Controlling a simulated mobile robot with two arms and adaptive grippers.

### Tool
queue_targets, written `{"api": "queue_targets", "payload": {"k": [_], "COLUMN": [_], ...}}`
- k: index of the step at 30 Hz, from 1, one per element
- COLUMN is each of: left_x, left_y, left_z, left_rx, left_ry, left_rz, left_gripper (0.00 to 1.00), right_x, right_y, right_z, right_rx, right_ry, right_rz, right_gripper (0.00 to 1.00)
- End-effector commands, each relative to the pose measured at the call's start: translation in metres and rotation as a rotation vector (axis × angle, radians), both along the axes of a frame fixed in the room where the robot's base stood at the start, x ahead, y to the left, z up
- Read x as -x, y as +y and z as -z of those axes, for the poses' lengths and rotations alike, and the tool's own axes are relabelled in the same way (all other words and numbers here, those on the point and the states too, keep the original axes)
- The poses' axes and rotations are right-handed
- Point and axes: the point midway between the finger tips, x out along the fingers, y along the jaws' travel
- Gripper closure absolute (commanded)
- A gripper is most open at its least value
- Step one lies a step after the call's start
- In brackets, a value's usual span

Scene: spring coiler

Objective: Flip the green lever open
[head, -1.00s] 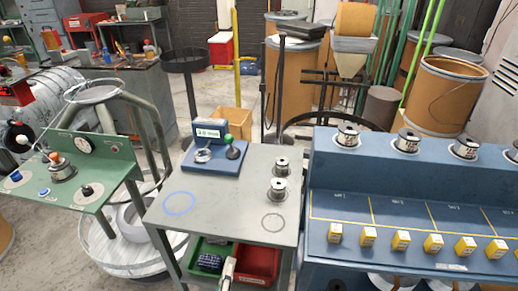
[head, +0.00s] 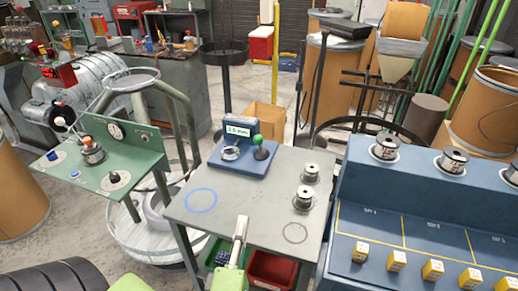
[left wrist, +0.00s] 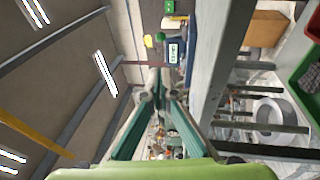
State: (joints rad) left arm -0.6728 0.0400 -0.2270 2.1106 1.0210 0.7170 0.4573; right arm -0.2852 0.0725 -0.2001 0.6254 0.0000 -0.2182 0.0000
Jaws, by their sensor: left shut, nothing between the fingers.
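The green lever shows as a round green knob (head: 257,140) on a short dark stem. It stands at the right of a small blue device (head: 243,164) with a lit display, on the grey table. My left gripper (head: 242,224) comes up from the bottom of the head view, at the table's front edge. It is shut and empty, well apart from the lever. In the left wrist view its fingers (left wrist: 157,88) converge toward the device's display (left wrist: 174,53), which appears turned sideways. My right gripper is not in view.
Two spools (head: 304,198) stand on the right of the grey table (head: 245,205). Red (head: 272,268) and green bins sit below it. A blue bench (head: 400,190) with spools and yellow boxes is at right, a green panel (head: 100,165) at left. The table's front middle is clear.

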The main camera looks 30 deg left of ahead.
Motion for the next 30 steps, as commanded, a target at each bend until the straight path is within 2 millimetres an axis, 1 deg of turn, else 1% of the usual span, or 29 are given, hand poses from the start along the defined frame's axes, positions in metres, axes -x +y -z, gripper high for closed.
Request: {"api": "queue_targets", "payload": {"k": [7,11,24,30], "left_x": [-0.004,-0.017,-0.099,-0.137], "left_y": [0.002,0.007,0.045,0.062], "left_z": [-0.002,-0.006,-0.025,-0.032], "left_rx": [-0.001,-0.002,-0.004,-0.004], "left_ry": [0.000,-0.002,-0.003,-0.003], "left_rz": [0.000,0.001,0.000,0.001], "left_gripper": [1.00,1.00,1.00,1.00], "right_x": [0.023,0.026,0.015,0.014], "right_y": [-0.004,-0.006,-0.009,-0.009], "right_z": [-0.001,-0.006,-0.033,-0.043], "right_rx": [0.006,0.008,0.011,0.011], "right_ry": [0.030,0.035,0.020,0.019], "right_rz": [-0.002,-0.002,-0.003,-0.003], "right_gripper": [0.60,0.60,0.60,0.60]}}
